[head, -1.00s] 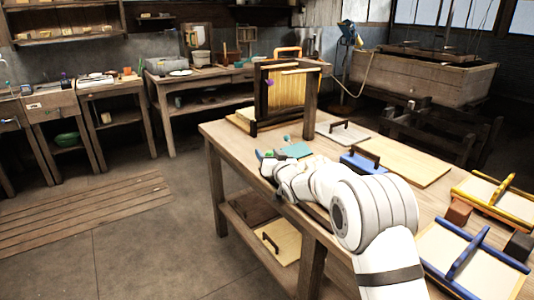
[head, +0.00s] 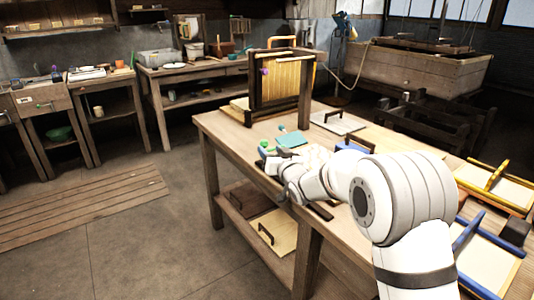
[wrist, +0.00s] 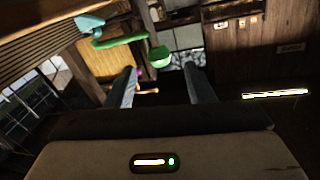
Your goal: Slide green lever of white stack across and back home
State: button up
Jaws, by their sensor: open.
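In the wrist view a green bar (wrist: 120,41) lies level near the upper left, and a rounded green knob (wrist: 159,56) shows close to its right end. They appear to be the green lever, but I cannot see whether they join. My gripper (wrist: 160,80) is open. Its fingers stand to the left and right of the knob's line, with the knob just beyond the tips; contact is not visible. In the head view a small green part (head: 265,145) shows beside my gripper (head: 266,156) at the bench edge. I cannot make out the white stack clearly.
A teal block (head: 291,141) lies on the wooden bench (head: 232,130) beyond my gripper. An upright dark frame (head: 281,88) with yellow slats stands behind it. Trays with blue (head: 470,232) and yellow (head: 495,178) handles lie at the right.

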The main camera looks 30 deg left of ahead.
aim_at(266, 146)
jog(key=shift+s+d+f+b, duration=0.4)
jog(key=shift+d+b, duration=0.1)
jog(key=shift+b, duration=0.5)
jog(key=shift+r, duration=0.15)
jog(key=shift+x, duration=3.8)
jog(key=shift+r, duration=0.15)
jog(key=shift+c, duration=0.2)
grip_shut()
